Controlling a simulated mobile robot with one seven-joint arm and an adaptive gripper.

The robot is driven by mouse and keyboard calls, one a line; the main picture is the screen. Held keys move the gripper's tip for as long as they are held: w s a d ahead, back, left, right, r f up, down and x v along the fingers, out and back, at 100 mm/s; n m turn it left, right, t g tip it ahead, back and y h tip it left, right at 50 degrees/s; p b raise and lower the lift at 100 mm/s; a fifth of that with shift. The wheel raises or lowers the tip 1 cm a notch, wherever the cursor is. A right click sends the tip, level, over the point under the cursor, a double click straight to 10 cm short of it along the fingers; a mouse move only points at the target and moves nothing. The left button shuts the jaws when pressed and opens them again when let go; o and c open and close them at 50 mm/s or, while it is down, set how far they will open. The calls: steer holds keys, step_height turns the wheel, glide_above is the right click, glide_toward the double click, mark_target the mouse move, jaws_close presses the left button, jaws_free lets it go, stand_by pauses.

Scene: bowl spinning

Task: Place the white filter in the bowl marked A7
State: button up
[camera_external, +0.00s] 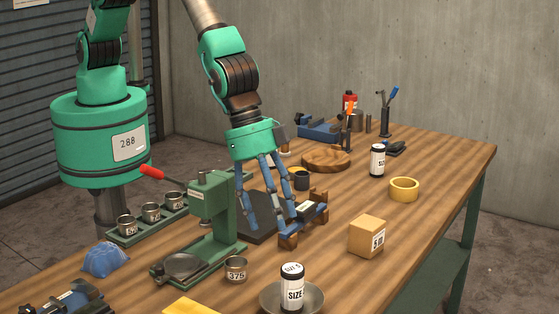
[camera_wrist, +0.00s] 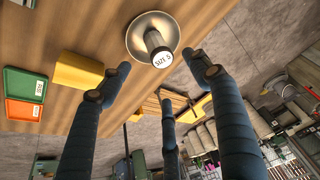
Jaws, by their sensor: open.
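My gripper (camera_external: 270,226) has blue fingers, spread open over the middle of the bench behind the green press. In the wrist view its open fingers (camera_wrist: 158,72) stand apart with nothing held between them. Three small metal cups (camera_external: 151,213) with labels stand on a green rack at the left. A fourth metal cup (camera_external: 235,268), whose label seems to read 375, stands in front of the press. I cannot read A7 on any of them. I cannot pick out a white filter for certain.
A white jar marked SIZE (camera_external: 292,289) stands in a metal dish (camera_external: 265,299), also seen in the wrist view (camera_wrist: 157,47). The green press (camera_external: 212,208) is close to my fingers. A tan block (camera_external: 367,236) and yellow ring (camera_external: 404,190) stand right; bench around them is clear.

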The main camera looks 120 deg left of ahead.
steer(key=s+a+r, duration=0.5)
steer(key=s+r, duration=0.2)
steer(key=r, duration=0.3)
steer(key=s+a+r+n, duration=0.1)
steer(key=s+a+r, duration=0.45)
steer(key=r, duration=0.45)
steer(key=s+a+r, duration=0.5)
steer(key=s+r, duration=0.3)
steer(key=r, duration=0.3)
steer(key=s+a+r, duration=0.2)
steer(key=s+a, duration=0.1)
steer(key=s, duration=0.9)
steer(key=s+a+r, duration=0.2)
steer(key=s+a, duration=0.1)
steer(key=s, duration=0.9)
steer(key=s+a+r+n+t, duration=0.1)
steer(key=s+a+r, duration=0.1)
steer(key=s, duration=1)
steer(key=shift+a+y, duration=0.3)
steer(key=shift+a, duration=0.45)
steer(key=shift+f, duration=0.15)
step_height(320, 180, down, 17)
steer(key=b, duration=1.7)
